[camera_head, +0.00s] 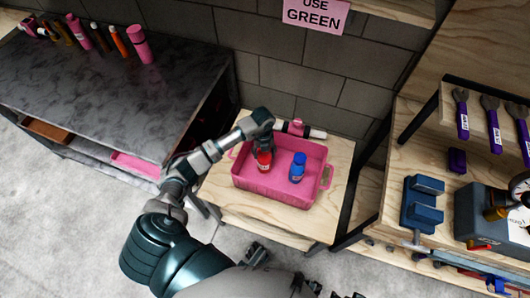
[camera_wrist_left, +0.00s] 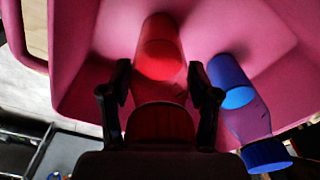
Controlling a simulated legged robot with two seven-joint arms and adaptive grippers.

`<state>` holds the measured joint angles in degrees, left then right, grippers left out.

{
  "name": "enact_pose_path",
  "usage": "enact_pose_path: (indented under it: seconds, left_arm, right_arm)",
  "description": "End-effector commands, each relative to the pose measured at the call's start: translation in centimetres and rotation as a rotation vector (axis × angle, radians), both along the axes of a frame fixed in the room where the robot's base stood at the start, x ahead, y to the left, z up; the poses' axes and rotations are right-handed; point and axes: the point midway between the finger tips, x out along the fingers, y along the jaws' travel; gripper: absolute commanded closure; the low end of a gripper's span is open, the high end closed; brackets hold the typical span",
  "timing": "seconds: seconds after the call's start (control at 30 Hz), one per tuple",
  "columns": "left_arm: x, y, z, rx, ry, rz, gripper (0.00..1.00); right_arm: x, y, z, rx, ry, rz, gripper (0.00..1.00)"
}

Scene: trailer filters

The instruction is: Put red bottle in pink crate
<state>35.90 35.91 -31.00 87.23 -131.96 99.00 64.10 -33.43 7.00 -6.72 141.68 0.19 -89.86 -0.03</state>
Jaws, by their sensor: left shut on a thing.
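The red bottle (camera_head: 264,160) is inside the left part of the pink crate (camera_head: 262,190) in the head view. My left gripper (camera_head: 263,147) reaches down over it and is shut on it. In the left wrist view the red bottle (camera_wrist_left: 160,62) lies between the two fingers (camera_wrist_left: 160,100), with the pink crate (camera_wrist_left: 85,75) around it. I cannot tell whether the bottle touches the crate floor.
The crate sits on a wooden table (camera_head: 305,222). A dark counter (camera_head: 95,95) with several bottles is at left, a tool bench at right.

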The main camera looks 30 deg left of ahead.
Motion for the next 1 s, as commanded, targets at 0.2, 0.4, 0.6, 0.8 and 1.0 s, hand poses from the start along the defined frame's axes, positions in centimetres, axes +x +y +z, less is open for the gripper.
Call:
enact_pose_path:
  seconds: [0.2, 0.4, 0.6, 0.8, 1.0]
  left_arm:
    - [0.1, 0.1, 0.1, -0.001, -0.002, 0.000, 1.00]
    - [0.0, 0.1, -0.2, 0.000, 0.000, 0.000, 0.17]
    - [0.0, 0.1, -0.2, 0.000, 0.000, 0.000, 0.14]
    - [0.1, 0.1, 0.3, 0.000, -0.002, -0.001, 0.14]
    - [0.3, 0.3, 3.9, 0.002, -0.007, -0.001, 0.14]
  right_arm:
    - [0.0, 0.1, 0.1, -0.001, 0.000, 0.000, 0.10]
    - [0.3, 0.2, 0.1, 0.002, -0.009, 0.000, 0.10]
    - [0.3, 0.2, 0.1, 0.002, -0.009, 0.000, 0.10]
    - [0.2, 0.1, 0.2, 0.001, -0.004, 0.000, 0.10]
    - [0.6, 0.2, -2.0, -0.001, 0.008, 0.000, 0.10]
